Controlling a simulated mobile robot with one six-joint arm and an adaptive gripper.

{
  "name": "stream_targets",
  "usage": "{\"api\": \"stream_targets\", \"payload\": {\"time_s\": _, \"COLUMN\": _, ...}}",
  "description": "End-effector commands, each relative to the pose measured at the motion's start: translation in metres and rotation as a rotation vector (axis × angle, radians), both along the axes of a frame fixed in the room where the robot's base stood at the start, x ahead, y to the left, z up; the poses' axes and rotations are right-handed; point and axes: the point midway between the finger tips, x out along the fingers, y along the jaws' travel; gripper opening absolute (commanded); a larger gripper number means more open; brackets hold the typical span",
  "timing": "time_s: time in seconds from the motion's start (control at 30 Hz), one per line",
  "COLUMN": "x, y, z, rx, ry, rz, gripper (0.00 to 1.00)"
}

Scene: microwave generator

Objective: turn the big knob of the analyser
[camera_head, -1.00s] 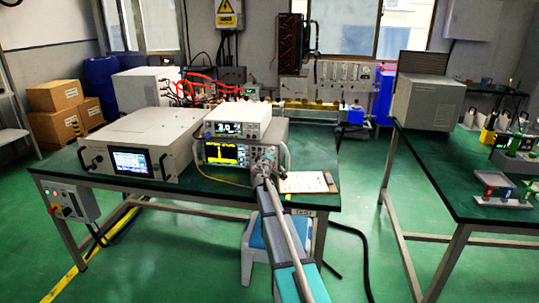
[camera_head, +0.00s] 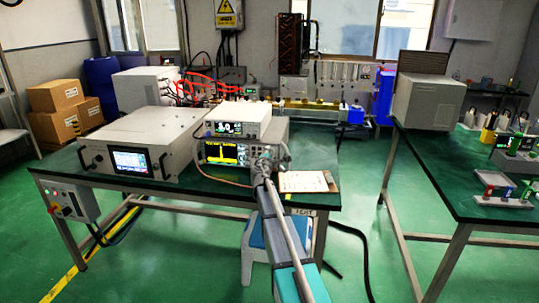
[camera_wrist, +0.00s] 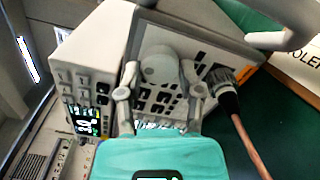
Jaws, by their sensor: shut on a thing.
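The analyser (camera_head: 213,153) stands on the green bench with a lit yellow and black screen on its front. In the wrist view its front panel (camera_wrist: 206,58) shows several dark buttons and the big round pale knob (camera_wrist: 160,66). My gripper (camera_wrist: 160,84) has one finger on each side of this knob and is shut on it. In the head view my gripper (camera_head: 265,164) is at the right part of the analyser's front, where my arm hides the knob. A dark connector with a reddish cable (camera_wrist: 229,98) is plugged in right of the knob.
A smaller instrument (camera_head: 238,121) with a display sits on the analyser. A large white unit (camera_head: 146,138) stands left, a clipboard (camera_head: 306,182) right. A blue-topped stool (camera_head: 256,236) is under the bench edge. Open green floor lies in front.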

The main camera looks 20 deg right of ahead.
Motion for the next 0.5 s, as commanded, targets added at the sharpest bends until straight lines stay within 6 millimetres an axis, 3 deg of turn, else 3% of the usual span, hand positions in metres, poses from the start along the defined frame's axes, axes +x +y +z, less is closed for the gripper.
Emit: {"api": "stream_targets", "payload": {"time_s": 0.5, "x": 0.0012, "y": -0.0006, "z": -0.0007, "rx": -0.277, "ry": 0.187, "rz": 0.002, "gripper": 0.0}}
